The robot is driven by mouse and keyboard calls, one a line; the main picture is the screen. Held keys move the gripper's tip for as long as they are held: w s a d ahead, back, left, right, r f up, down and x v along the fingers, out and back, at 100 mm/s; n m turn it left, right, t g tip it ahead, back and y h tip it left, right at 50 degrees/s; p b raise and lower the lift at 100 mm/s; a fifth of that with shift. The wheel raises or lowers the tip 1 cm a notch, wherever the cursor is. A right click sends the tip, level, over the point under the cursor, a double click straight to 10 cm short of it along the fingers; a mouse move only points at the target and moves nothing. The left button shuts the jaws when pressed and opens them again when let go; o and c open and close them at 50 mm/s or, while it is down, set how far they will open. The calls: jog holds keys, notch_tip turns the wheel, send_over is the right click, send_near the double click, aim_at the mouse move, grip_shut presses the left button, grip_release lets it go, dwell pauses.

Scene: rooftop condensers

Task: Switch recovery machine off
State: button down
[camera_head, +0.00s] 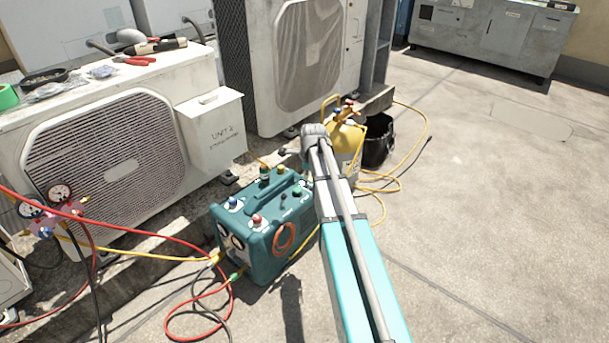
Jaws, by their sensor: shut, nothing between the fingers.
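The recovery machine (262,238) is a teal box with a carry handle on top, standing on the ground at the foot of the white condensers. Its top has several coloured knobs, among them a blue one (233,202) and a red one (257,219). Round gauges (230,237) sit on its left end, and an orange loop lies on its front. Its switch and the switch position cannot be made out. My arm crosses in front of the machine's right edge. No gripper fingers can be made out.
A yellow cylinder (345,142) and a black bucket (378,142) stand behind the machine. Red, yellow and black hoses run to a gauge manifold (52,215) at left. Condensers (110,160) block the back left. Open paving (500,210) lies at right.

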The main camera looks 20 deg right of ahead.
jog(key=shift+d+r, duration=0.1)
jog(key=shift+r, duration=0.4)
jog(key=shift+f, duration=0.1)
jog(key=shift+w+d+f+g+y+b, duration=0.2)
jog(key=shift+d+f+g+y+b, duration=0.15)
jog(key=shift+f+y+b, duration=0.25)
jog(key=shift+w+d+f+g+y+b, duration=0.25)
jog(key=shift+d+f+y+b, duration=0.25)
jog(key=shift+y, duration=0.2)
jog(key=shift+a+f, duration=0.1)
jog(key=shift+f, duration=0.05)
